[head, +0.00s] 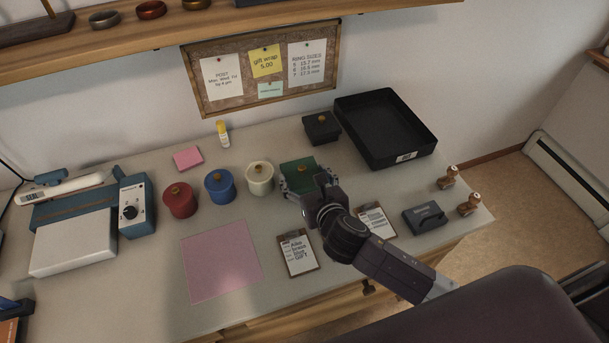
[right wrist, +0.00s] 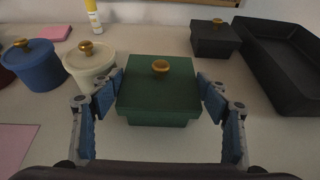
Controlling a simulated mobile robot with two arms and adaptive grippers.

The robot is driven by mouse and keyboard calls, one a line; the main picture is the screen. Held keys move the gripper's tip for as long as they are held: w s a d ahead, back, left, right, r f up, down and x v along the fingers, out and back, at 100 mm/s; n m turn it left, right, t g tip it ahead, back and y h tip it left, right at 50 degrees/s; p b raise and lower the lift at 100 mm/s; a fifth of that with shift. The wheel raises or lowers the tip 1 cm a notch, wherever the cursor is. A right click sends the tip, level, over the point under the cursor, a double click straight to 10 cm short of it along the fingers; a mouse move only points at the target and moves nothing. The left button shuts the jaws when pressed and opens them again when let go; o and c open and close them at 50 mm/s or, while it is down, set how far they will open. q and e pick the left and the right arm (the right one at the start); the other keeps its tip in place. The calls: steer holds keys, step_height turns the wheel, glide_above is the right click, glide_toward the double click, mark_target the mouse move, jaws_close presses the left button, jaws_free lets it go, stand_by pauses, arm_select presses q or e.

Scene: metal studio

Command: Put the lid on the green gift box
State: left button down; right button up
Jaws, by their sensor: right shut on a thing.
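The green gift box (right wrist: 158,121) stands on the worktop. Its square green lid (right wrist: 158,88), with a gold knob on top, is over the box, and a narrower green body shows below the lid's front edge. In the head view the lid (head: 297,172) is partly hidden by my right gripper (head: 300,184). In the right wrist view the blue-padded fingers of my right gripper (right wrist: 160,97) are at the lid's left and right sides, shut on it. Whether the lid is fully seated cannot be told. My left gripper is not in view.
A cream pot (head: 260,177), a blue pot (head: 219,186) and a red pot (head: 180,199) stand left of the green box. A dark lidded box (head: 321,127) and a black tray (head: 421,150) are behind it. Clipboards (head: 299,255) and a pink sheet (head: 220,262) lie in front.

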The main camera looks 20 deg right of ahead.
steer(key=shift+f, duration=0.45)
stand_by(0.4)
steer(key=o, duration=1)
steer(key=shift+c, duration=0.2)
steer(key=shift+s, duration=0.15)
steer(key=v, duration=1.1)
steer(key=shift+s+r, duration=0.15)
steer(key=shift+s, duration=0.25)
